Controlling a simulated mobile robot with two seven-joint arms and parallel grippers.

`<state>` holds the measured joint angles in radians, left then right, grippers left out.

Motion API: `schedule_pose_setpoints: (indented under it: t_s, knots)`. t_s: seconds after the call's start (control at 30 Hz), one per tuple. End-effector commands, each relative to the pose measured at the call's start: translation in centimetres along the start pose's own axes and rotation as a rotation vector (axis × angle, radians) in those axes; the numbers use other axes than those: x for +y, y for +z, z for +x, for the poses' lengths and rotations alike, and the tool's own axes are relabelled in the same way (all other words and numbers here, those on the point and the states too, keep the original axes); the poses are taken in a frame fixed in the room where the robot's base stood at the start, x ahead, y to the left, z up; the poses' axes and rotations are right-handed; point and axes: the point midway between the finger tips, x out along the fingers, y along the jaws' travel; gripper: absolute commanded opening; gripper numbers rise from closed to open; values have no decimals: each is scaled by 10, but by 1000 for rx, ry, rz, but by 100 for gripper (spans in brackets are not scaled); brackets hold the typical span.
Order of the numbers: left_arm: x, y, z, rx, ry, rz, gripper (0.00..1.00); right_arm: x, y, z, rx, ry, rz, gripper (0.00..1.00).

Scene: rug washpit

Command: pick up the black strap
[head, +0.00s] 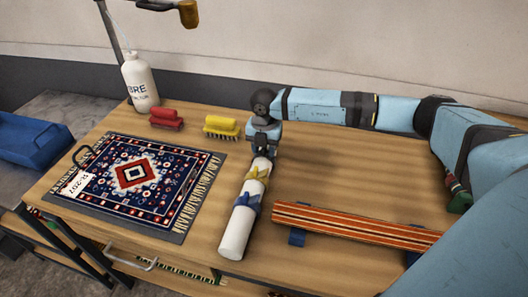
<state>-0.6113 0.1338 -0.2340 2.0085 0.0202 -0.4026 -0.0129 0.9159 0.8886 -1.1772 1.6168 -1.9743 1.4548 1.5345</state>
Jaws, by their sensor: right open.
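A small black loop (82,154), which looks like the black strap, lies at the upper left edge of the patterned rug (135,175), beside a white paper tag (76,185). My right gripper (263,151) reaches in from the right and points down at the far end of a white roll (238,232). It is open, well to the right of the black loop. Its fingertips are hard to make out, and I cannot tell whether they touch the roll. My left gripper is not in view.
The roll carries a yellow tie (257,174) and a blue tie (248,203). A red brush (166,118), a yellow brush (221,128) and a white bottle (139,80) stand behind the rug. An orange striped strip (350,225) lies right. A blue bin (32,140) is far left.

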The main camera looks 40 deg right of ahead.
Motion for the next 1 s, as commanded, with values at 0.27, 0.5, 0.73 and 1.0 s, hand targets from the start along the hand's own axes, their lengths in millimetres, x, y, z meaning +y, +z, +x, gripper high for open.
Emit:
schedule_pose_setpoints:
  t_s: [0.27, 0.5, 0.73, 1.0]
  knots:
    - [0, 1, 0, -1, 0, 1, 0, 0, 0, 0, 1, 0, 0, 1]
    - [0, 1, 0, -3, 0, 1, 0, 0, -1, 0, 1, -1, 0, 0]
    - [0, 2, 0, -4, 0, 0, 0, 0, -1, -5, 2, 1, 0, 0]
    - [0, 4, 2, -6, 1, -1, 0, 1, 1, -48, -2, 4, 1, 0]
